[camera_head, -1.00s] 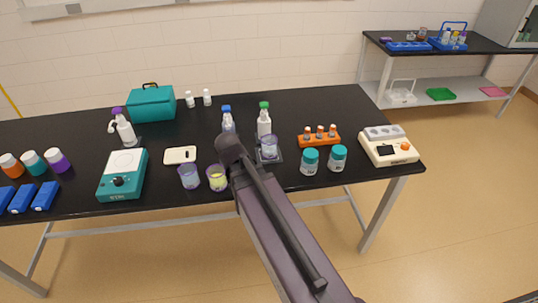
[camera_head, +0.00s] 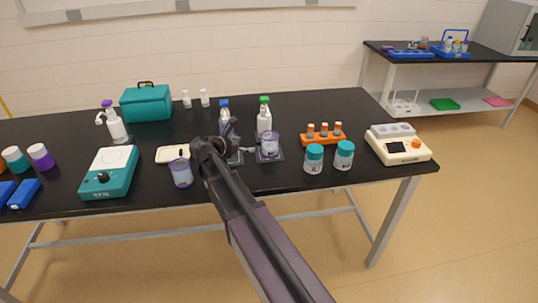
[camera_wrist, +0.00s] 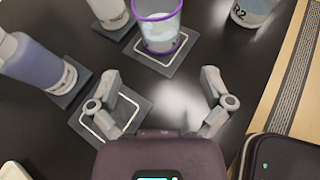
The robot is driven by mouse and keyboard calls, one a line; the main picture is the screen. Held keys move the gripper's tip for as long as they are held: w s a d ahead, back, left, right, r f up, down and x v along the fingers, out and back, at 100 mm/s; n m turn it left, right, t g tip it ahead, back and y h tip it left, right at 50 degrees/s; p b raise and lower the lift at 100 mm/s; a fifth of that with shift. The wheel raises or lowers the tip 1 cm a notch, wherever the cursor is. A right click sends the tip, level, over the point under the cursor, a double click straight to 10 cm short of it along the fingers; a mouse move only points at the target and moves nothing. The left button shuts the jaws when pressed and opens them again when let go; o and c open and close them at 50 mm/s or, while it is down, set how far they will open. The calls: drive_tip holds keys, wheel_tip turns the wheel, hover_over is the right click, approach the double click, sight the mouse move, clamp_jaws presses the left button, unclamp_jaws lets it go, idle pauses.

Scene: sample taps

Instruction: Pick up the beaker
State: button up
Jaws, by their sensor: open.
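A clear beaker (camera_head: 269,147) with a purple rim stands upright on a dark square pad on the black table. In the wrist view this beaker (camera_wrist: 158,30) is at the top centre, with pale contents. My gripper (camera_wrist: 160,98) is open and empty, its two fingers spread apart below the beaker in that view and not touching it. In the head view my gripper (camera_head: 235,140) is left of the padded beaker, beside an empty pad (camera_wrist: 128,112). My arm hides part of the table.
A blue-capped bottle (camera_head: 225,118) and a green-capped bottle (camera_head: 264,118) stand close behind. Teal-lidded jars (camera_head: 313,159) and an orange rack (camera_head: 322,137) are to the right. A teal hotplate (camera_head: 110,172) is left. Open table lies behind the rack.

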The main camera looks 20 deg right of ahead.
sight(263, 141)
drive_tip(key=shift+w+n, duration=0.25)
drive_tip(key=shift+n, duration=0.05)
drive_tip(key=shift+d, duration=0.1)
drive_tip(key=b+x, duration=0.3)
drive_tip(key=x, duration=0.4)
drive_tip(key=shift+w+d+f, duration=0.1)
drive_tip(key=shift+d+f, duration=0.05)
drive_tip(key=shift+d, duration=0.1)
drive_tip(key=shift+w+d+f, duration=0.1)
drive_tip(key=shift+w+d, duration=0.05)
drive_tip(key=shift+d, duration=0.3)
drive_tip(key=shift+b+x, duration=1.2)
drive_tip(key=shift+x, duration=1.35)
drive_tip(key=c, duration=0.9)
drive_tip(key=shift+o, duration=0.2)
drive_tip(key=shift+r+p, duration=0.4)
drive_tip(key=shift+r, duration=0.05)
